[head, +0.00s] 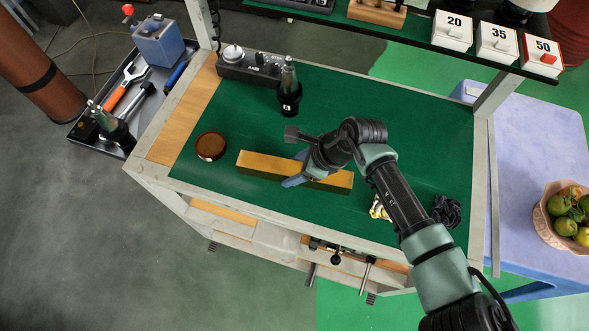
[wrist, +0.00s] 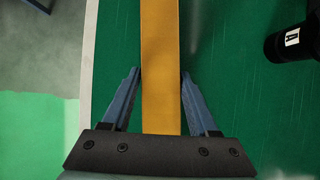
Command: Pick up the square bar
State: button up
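The square bar (head: 262,165) is a long brass-yellow block lying on the green top of the cart, near its front edge. My gripper (head: 297,179) is over the bar, right of its middle, pointing down. In the wrist view the bar (wrist: 160,70) runs straight up between the two blue fingers of my gripper (wrist: 161,72). One finger stands on each side, with narrow green gaps beside the bar. The fingertips are very close to its sides; contact is not clear. My gripper hides part of the bar in the head view.
A round brown dish (head: 211,146) stands left of the bar. A black tool holder (head: 289,92) and a grey control box (head: 248,66) stand behind. A dark crumpled item (head: 446,210) lies to the right. An overhead shelf (head: 410,32) carries numbered boxes.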

grip_shut()
jog(key=shift+w+r, duration=0.1)
jog(key=shift+r, duration=0.1)
